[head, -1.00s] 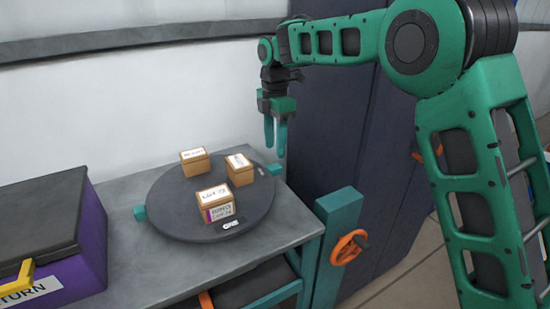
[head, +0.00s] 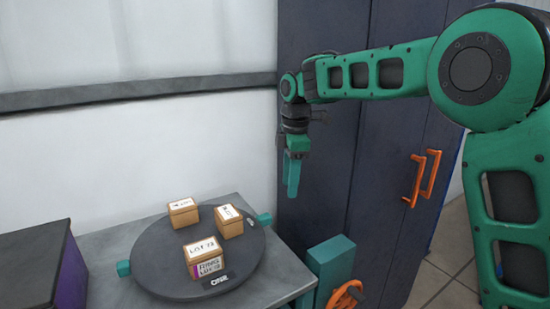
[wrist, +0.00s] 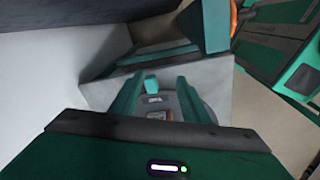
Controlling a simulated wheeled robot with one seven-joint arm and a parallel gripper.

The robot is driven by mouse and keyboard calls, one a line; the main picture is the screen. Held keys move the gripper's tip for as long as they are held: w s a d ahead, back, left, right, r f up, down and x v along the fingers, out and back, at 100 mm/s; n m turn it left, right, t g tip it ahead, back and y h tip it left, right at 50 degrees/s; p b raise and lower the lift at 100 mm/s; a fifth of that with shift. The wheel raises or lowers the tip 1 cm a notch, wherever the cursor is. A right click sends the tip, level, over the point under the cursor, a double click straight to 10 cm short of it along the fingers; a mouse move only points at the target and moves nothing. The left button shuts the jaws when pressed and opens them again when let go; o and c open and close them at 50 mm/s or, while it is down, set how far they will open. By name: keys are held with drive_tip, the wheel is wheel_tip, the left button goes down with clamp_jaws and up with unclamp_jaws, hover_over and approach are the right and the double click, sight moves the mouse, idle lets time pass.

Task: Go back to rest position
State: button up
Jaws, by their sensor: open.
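My gripper (head: 292,176) hangs fingers-down in the head view, in front of the dark cabinet and above the right end of the table. It is empty, and its two fingers stand apart in the wrist view (wrist: 150,98). Below and left of it is a dark round turntable (head: 160,285) with three small tan boxes on top. One box (head: 184,212) is at the back, one (head: 229,222) at the right, and one (head: 205,259) with a purple mark and a label is at the front. The gripper touches none of them.
The grey table (head: 110,243) carries the turntable. A purple bin with a dark lid (head: 35,265) stands at the left. A dark cabinet (head: 380,180) with orange handles (head: 421,178) is behind my arm. A teal post (head: 332,262) with an orange wheel (head: 345,296) stands by the table's right end.

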drive_tip(key=s+d+f+m+t, duration=0.1)
drive_tip(key=s+d+m, duration=0.5)
drive_tip(key=d, duration=0.3)
drive_tip(key=s+d+f+m+t, duration=0.1)
drive_tip(key=s+d+m, duration=0.55)
drive_tip(key=d, duration=0.25)
drive_tip(key=s+d+f+m+g, duration=0.1)
drive_tip(key=s+d+f+m, duration=0.2)
drive_tip(key=s+d+m, duration=0.4)
drive_tip(key=s+d+f+m+g, duration=0.1)
drive_tip(key=s+d+f+m, duration=0.2)
drive_tip(key=s+d+m, duration=0.4)
drive_tip(key=s+d, duration=0.2)
drive_tip(key=s, duration=0.4)
drive_tip(key=s+d, duration=0.3)
drive_tip(key=s, duration=0.4)
drive_tip(key=shift+d+f+g, duration=0.3)
drive_tip(key=shift+c, duration=1.4)
